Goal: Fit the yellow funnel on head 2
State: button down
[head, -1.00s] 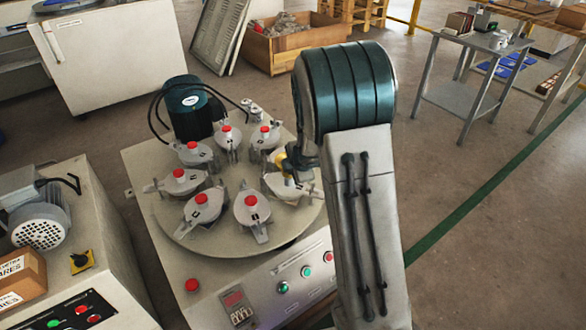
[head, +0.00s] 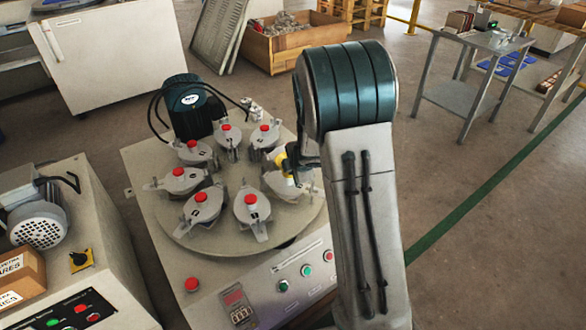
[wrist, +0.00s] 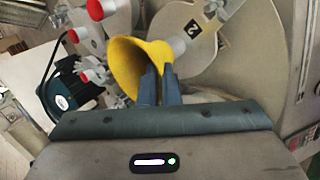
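The yellow funnel (wrist: 138,66) is at my gripper (wrist: 159,78) in the wrist view, its wide mouth turned left. In the head view a little yellow of the funnel (head: 281,162) shows above the rightmost head (head: 289,186), which shows no red cap. My gripper (head: 294,162) is there, mostly hidden by my arm. I cannot tell whether funnel and head touch.
Several other heads with red caps (head: 201,198) ring the round plate (head: 178,232). A dark green motor (head: 187,106) with black cables stands behind them. A control panel with buttons (head: 306,270) is in front. Open floor (head: 480,240) lies to the right.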

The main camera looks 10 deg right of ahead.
jog(key=shift+f+b, duration=0.65)
jog(key=shift+f, duration=0.35)
dwell(1.2)
jog(key=c, duration=1.6)
grip_release()
jog(key=shift+o, duration=0.2)
jog(key=shift+r, duration=0.1)
jog(key=p+v, duration=0.7)
jog(key=v, duration=0.6)
jog(key=shift+s+r, duration=0.2)
jog(key=shift+r, duration=0.1)
